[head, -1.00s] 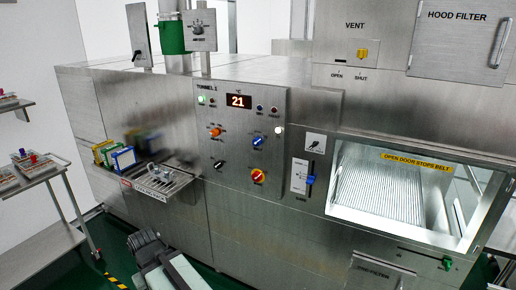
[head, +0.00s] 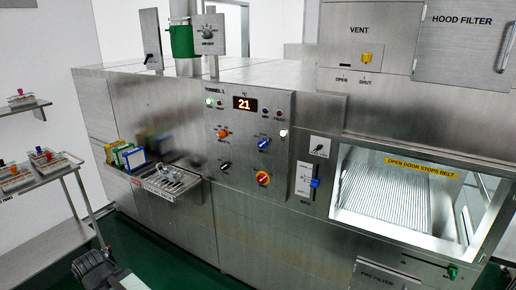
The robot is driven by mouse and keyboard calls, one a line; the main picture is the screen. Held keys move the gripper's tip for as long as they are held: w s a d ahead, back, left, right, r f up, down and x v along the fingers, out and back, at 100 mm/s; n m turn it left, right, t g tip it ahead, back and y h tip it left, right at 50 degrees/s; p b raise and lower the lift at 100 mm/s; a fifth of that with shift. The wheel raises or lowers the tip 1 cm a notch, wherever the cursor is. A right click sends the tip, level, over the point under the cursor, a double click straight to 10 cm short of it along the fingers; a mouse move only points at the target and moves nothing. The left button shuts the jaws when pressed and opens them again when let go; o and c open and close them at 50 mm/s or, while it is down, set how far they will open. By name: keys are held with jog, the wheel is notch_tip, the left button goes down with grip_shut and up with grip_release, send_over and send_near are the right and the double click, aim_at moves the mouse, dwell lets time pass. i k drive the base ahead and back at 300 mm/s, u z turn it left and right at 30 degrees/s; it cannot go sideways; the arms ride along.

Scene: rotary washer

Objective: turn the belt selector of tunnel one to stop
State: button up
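The control panel (head: 243,195) labelled TUNNEL 1 is on the steel washer front, with a red display (head: 245,103) reading 21. My gripper (head: 92,265) is dark, at the bottom left edge, low and well apart from the panel. Its fingers cannot be made out clearly.
A cart (head: 48,177) with trays stands at the far left. A blue-handled lever (head: 315,183) and an open window (head: 385,200) are to the right. The green floor (head: 165,255) before the washer is clear.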

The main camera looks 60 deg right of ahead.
aim_at(262, 144)
jog(key=i, duration=0.95)
